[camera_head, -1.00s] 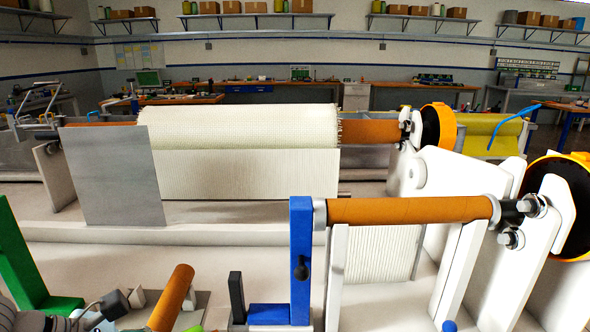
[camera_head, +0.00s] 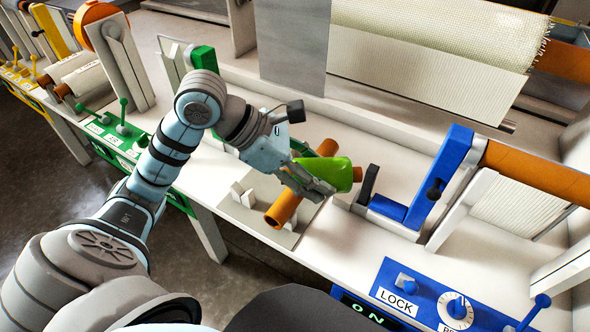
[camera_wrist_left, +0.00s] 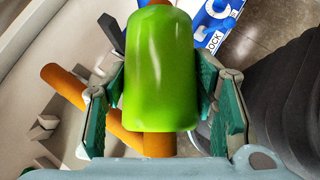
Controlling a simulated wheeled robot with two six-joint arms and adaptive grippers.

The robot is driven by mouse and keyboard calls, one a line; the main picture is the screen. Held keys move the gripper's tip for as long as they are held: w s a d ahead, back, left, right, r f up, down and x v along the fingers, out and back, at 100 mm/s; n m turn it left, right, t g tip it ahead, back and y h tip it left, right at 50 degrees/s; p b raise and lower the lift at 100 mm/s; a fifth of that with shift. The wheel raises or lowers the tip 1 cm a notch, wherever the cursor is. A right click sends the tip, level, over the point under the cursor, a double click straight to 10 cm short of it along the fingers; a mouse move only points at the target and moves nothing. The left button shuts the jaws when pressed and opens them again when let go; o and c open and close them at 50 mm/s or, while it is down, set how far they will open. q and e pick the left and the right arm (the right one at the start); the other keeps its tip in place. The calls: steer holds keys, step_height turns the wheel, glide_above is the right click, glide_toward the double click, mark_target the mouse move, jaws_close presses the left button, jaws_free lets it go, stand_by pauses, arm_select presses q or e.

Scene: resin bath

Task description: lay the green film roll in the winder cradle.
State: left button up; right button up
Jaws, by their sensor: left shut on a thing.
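The green film roll (camera_head: 323,174) is in my left gripper (camera_head: 310,186), above the bench in the head view. An orange core end shows at its right end. In the left wrist view the green roll (camera_wrist_left: 160,70) fills the space between the two fingers, and my left gripper (camera_wrist_left: 163,105) is shut on it. A separate orange tube (camera_head: 285,207) lies slantwise below the roll, over a grey plate with small white supports (camera_head: 243,194). I cannot tell surely which part is the winder cradle. My right gripper is not in view.
A blue bracket (camera_head: 440,180) with a black upright (camera_head: 369,184) stands just right of the roll. A blue control panel (camera_head: 420,295) lies at the front edge. A grey sheet (camera_head: 293,45) stands behind. A green stand (camera_head: 203,58) is at the back left.

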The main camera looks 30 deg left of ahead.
arm_select(q)
steer(key=w+a+r+n+t+y+b, duration=0.2)
steer(key=w+a+r+n+b, duration=0.25)
steer(key=w, duration=0.45)
steer(key=w+a+f+n+t+y+b, duration=0.2)
steer(key=a+n+y, duration=0.35)
steer(key=a, duration=0.75)
steer(key=shift+n, duration=0.7)
steer(key=f+b, duration=0.2)
steer(key=f, duration=0.4)
steer(key=f+b, duration=0.3)
steer(key=f, duration=0.4)
steer(key=f+b, duration=0.2)
steer(key=f, duration=0.5)
steer(key=shift+s+a+f, duration=0.1)
steer(key=shift+s+a, duration=0.05)
steer(key=shift+s, duration=0.1)
steer(key=shift+f+b, duration=0.15)
steer(key=shift+b, duration=0.15)
steer(key=shift+a, duration=0.1)
